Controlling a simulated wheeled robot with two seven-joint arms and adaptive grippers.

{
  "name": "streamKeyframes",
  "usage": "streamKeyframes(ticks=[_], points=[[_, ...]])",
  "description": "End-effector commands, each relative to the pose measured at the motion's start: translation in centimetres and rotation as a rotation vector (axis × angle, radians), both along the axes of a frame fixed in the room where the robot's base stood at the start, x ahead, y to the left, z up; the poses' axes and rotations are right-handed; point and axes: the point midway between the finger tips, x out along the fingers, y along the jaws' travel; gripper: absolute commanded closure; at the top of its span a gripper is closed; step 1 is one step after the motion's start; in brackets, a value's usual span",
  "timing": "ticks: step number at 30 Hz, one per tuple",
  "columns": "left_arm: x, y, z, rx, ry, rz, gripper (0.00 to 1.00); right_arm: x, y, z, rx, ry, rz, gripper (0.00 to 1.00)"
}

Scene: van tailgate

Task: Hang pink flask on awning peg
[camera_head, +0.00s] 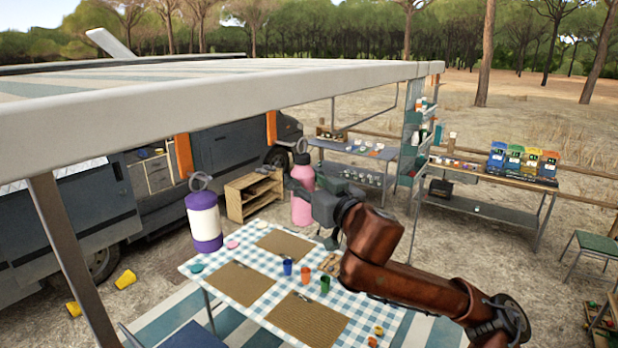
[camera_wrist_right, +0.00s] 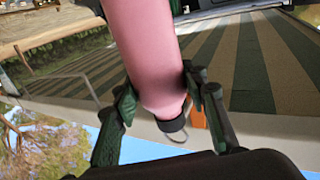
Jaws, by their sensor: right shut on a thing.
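The pink flask (camera_head: 302,211) is upright with a dark cap and a wire loop on top. My right gripper (camera_head: 308,190) is shut around its upper part and holds it in the air beyond the table, below the awning's front beam (camera_head: 250,94). In the right wrist view the flask (camera_wrist_right: 146,45) sits between both fingers (camera_wrist_right: 160,95), its cap and loop pointing down the picture toward the pale beam (camera_wrist_right: 250,124). A white and purple flask (camera_head: 204,222) hangs by its loop at the left. I cannot make out a free peg. My left gripper is not in view.
A checked table (camera_head: 225,262) with brown mats and coloured cups stands below. An awning post (camera_head: 75,260) is at the left. A wooden shelf (camera_head: 235,203) and a metal table (camera_head: 350,148) stand behind. A hanging rack (camera_head: 408,150) is at the right.

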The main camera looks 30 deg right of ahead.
Motion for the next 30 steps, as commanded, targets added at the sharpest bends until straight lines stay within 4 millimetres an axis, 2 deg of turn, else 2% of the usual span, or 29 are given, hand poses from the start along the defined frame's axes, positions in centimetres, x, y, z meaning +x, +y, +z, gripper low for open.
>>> streamKeyframes(ticks=[22, 30], points=[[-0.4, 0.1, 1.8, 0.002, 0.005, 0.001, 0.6, 3.9, 1.7, -0.2, 0.001, -0.002, 0.001, 0.92], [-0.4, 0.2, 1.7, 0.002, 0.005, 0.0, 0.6, 5.0, 2.1, -0.9, 0.002, -0.001, 0.001, 0.92]])
